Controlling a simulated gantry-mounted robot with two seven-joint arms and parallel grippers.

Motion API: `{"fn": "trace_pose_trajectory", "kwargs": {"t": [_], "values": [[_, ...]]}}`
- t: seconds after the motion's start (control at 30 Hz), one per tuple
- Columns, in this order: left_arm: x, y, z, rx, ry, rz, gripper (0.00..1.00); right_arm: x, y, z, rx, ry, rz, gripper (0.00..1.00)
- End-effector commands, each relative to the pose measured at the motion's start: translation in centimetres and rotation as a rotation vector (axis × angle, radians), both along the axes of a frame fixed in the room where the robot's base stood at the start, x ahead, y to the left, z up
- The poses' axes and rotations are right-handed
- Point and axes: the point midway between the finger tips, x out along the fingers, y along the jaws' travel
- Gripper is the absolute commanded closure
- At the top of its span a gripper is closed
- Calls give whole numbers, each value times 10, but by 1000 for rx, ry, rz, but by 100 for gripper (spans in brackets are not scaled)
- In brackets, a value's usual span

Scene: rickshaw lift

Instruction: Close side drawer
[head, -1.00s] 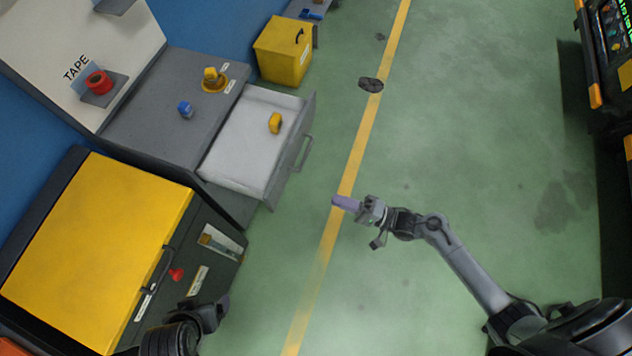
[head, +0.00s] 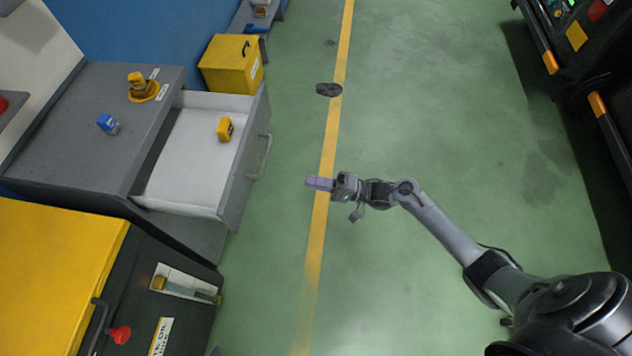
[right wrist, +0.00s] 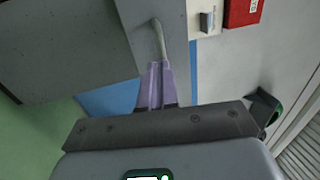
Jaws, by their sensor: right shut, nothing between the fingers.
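The side drawer (head: 192,155) is pulled out of the grey cabinet (head: 75,140). A yellow tape measure (head: 224,129) lies inside it. The drawer's handle (head: 261,157) is on its right-hand front. My right gripper (head: 312,183) is shut and empty, with purple fingers pointing left toward the drawer front. In the head view it is apart from the handle, to its right and slightly lower. In the right wrist view the shut fingers (right wrist: 155,85) overlap the lower end of the handle (right wrist: 159,40) in the picture. My left gripper is not in view.
A yellow box (head: 230,68) stands beyond the drawer. A yellow-topped dark cabinet (head: 50,260) stands at the lower left. A dark round object (head: 328,89) lies on the floor near the yellow line. The green floor around my right arm is clear.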

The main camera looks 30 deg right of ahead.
Motion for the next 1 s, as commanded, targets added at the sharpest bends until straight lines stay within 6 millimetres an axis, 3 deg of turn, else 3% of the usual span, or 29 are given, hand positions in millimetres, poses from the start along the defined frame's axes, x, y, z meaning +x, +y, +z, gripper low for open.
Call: {"fn": "trace_pose_trajectory", "kwargs": {"t": [0.5,1.0], "values": [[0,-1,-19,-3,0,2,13,59,67,16,3,-2,2,100],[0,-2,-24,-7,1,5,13,73,83,21,1,1,1,100]]}}
